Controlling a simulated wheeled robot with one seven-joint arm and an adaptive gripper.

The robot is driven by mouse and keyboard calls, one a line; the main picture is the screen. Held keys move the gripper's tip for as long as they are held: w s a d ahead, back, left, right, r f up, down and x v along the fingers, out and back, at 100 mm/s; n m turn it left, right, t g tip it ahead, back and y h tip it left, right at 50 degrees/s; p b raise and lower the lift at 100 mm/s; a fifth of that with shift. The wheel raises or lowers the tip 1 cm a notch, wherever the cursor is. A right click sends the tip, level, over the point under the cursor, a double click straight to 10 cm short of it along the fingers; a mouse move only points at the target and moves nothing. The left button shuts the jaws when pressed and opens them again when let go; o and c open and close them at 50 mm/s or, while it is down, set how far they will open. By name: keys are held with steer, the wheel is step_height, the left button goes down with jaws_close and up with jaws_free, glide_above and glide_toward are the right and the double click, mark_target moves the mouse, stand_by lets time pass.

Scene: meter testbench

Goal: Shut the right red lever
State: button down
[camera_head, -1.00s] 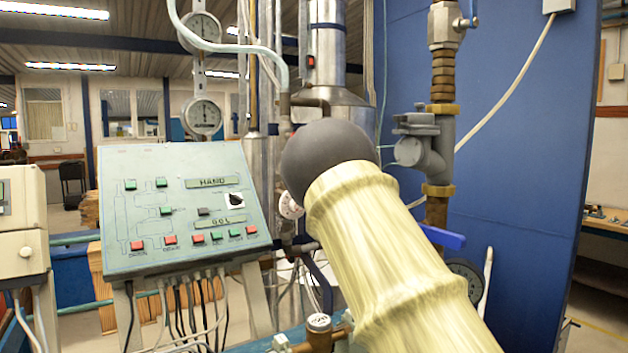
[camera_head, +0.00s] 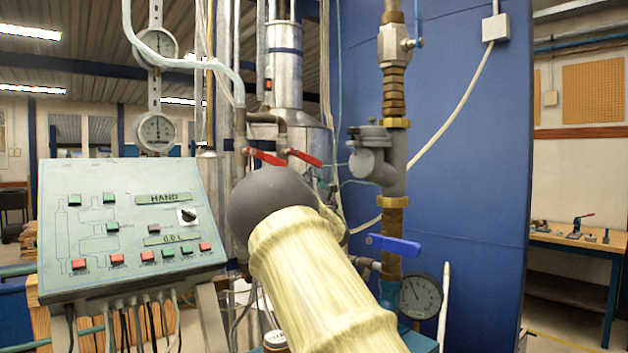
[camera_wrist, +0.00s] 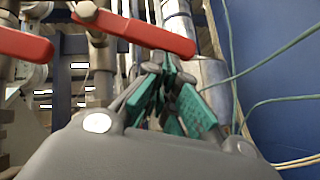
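Two red levers sit side by side on the pipes behind my arm. The right red lever (camera_head: 305,158) slants slightly down to the right from its pivot; it also crosses the upper middle of the wrist view (camera_wrist: 135,28). The left red lever (camera_head: 265,157) is beside it and shows at the wrist view's upper left (camera_wrist: 22,43). My gripper (camera_wrist: 165,66) has teal-padded fingers drawn close together, with nothing seen between them. Its tips appear just below the right lever's free end; contact cannot be told. In the head view my arm hides most of the gripper.
A control panel (camera_head: 125,225) stands at left. A blue lever (camera_head: 393,245) and a round gauge (camera_head: 420,296) are on the pipe at right, before a blue wall (camera_head: 465,150). Thin hoses (camera_wrist: 270,58) hang right of the fingers.

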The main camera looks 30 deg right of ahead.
steer(key=v, duration=1.2)
